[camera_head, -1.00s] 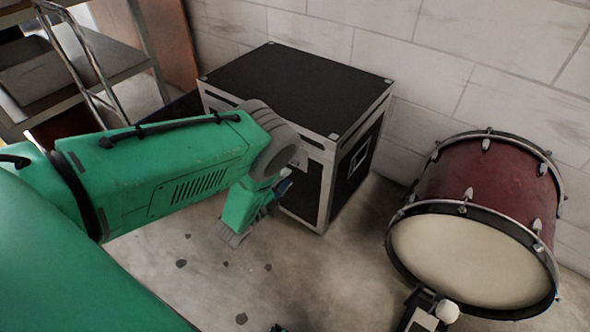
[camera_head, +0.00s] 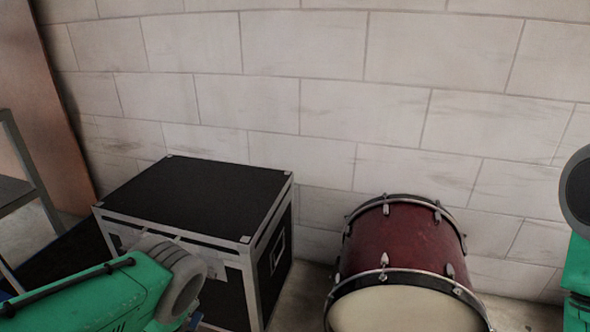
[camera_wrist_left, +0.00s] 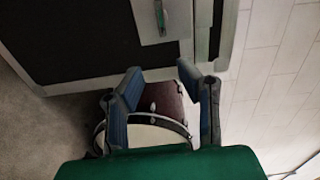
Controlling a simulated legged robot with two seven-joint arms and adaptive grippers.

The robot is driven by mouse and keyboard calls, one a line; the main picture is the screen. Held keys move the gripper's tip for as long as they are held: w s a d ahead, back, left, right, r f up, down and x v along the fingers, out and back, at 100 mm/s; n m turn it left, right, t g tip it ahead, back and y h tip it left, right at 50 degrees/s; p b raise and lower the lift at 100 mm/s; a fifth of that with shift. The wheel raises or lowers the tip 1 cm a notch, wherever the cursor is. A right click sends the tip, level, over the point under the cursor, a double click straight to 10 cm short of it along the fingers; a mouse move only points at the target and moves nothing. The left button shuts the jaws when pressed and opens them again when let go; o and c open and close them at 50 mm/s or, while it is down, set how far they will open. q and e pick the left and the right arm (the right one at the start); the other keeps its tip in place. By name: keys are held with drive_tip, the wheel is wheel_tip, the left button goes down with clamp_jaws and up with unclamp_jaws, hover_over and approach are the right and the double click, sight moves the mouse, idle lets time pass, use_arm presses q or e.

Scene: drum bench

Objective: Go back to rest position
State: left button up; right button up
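My left gripper (camera_wrist_left: 160,72) shows in the left wrist view with its two blue fingers apart and nothing between them. In the head view, only a small part of it shows low at the bottom edge, below my green left forearm, in front of the black case. My right arm shows as a green and grey piece at the right edge of the head view. Its gripper is out of the picture.
A black case with metal edges (camera_head: 200,195) stands against the white block wall (camera_head: 300,60). A dark red bass drum (camera_head: 400,240) lies right of it; its lower part is cut off. A metal shelf (camera_head: 22,165) stands at the left.

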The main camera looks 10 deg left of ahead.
use_arm(q)
drive_tip(key=s+d+r+n+g+y, duration=0.1)
drive_tip(key=s+d+n+g, duration=0.2)
drive_tip(key=s+n+g, duration=0.8)
drive_tip(key=s+d+n+g+y, duration=0.1)
drive_tip(key=s+d+n+g, duration=0.4)
drive_tip(key=s, duration=1)
wheel_tip(320, 180, up, 13)
drive_tip(key=s+n+g+p, duration=0.1)
drive_tip(key=p, duration=1.1)
drive_tip(key=shift+s+a+r+n, duration=0.15)
drive_tip(key=shift+a+r+n, duration=0.05)
drive_tip(key=shift+a+n, duration=0.25)
